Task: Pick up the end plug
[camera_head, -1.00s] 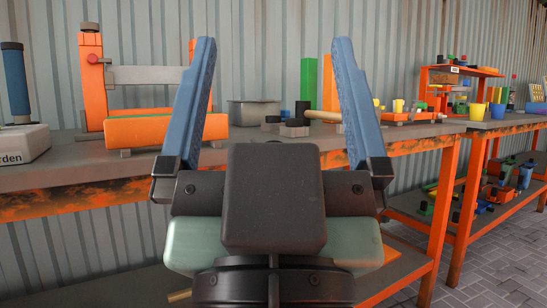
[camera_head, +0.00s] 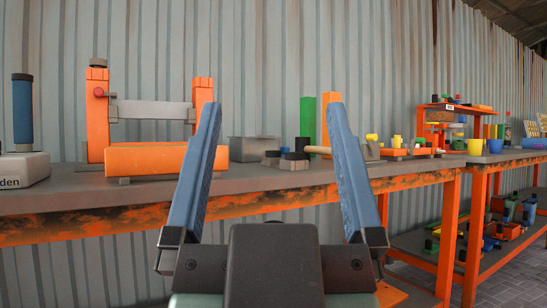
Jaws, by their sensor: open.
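My gripper (camera_head: 275,110) is open in the head view, its two long blue fingers pointing up and away with nothing between them. Beyond the fingers, small dark grey and black pieces (camera_head: 292,160) lie on the grey workbench top (camera_head: 75,182). Some have round black tops. The end plug may be among these pieces, but they are too small to tell which one it is. The gripper is apart from them, in front of the bench, and its right finger covers part of the bench top.
An orange frame (camera_head: 97,112) with a grey crossbar stands at left, near a blue cylinder (camera_head: 22,110). A grey bin (camera_head: 253,149), a green post (camera_head: 308,118) and a wooden-handled tool (camera_head: 318,150) stand or lie behind the fingers. Another bench with coloured parts is at right.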

